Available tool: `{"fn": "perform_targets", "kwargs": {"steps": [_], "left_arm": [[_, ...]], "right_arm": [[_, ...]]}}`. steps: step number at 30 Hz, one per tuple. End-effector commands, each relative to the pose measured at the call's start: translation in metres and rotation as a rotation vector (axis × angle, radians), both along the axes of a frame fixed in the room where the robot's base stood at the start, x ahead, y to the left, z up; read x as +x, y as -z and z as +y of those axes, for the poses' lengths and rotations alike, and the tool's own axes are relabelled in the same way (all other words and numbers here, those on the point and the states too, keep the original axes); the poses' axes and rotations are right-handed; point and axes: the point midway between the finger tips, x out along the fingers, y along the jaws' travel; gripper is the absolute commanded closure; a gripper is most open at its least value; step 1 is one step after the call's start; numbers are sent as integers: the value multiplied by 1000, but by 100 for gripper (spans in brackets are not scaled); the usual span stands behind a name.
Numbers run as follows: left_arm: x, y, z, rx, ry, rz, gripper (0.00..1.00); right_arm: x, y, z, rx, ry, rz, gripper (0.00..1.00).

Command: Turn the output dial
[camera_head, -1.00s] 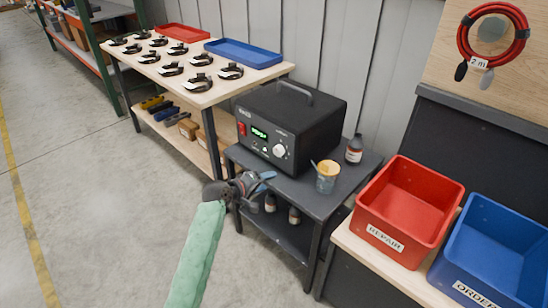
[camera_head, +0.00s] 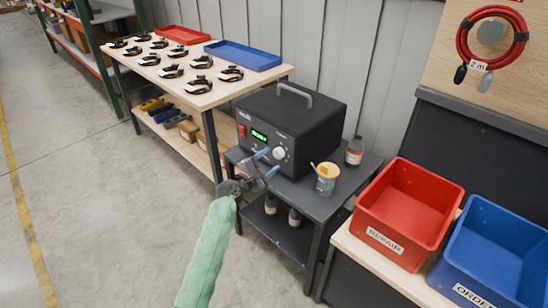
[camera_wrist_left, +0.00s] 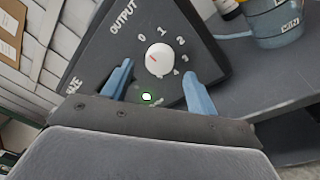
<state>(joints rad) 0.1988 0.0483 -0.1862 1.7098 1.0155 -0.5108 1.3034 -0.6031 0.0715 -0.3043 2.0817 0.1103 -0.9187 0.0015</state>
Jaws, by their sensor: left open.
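The output dial (camera_head: 279,153) is a white round knob on the front of a black power unit (camera_head: 310,127). In the left wrist view the dial (camera_wrist_left: 160,58) has a red mark and stands among the numbers 0 to 4, under the word OUTPUT. My left gripper (camera_head: 267,163) is open in front of the unit's panel. In the left wrist view its two blue fingers (camera_wrist_left: 158,88) are spread, with the dial beyond and between them. I cannot tell whether they touch the panel. My right gripper is not in view.
The unit stands on a grey cart (camera_head: 318,204) with a cup (camera_head: 326,184) and a bottle (camera_head: 354,151) to its right. A red tote (camera_head: 395,240) and a blue tote (camera_head: 490,255) stand at the right. The floor at left is clear.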

Motion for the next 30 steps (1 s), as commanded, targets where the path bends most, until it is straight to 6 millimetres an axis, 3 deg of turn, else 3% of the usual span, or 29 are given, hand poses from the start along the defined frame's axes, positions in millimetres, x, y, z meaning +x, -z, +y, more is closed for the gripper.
{"fn": "perform_targets", "kwargs": {"steps": [7,18,25,30], "left_arm": [[22,0,-15,1,1,0,42],[27,0,-19,2,1,0,42],[26,0,-18,2,1,0,85],[26,1,-18,5,1,-3,86]], "right_arm": [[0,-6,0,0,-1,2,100],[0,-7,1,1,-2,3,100],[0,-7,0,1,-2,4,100],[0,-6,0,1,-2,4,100]]}}
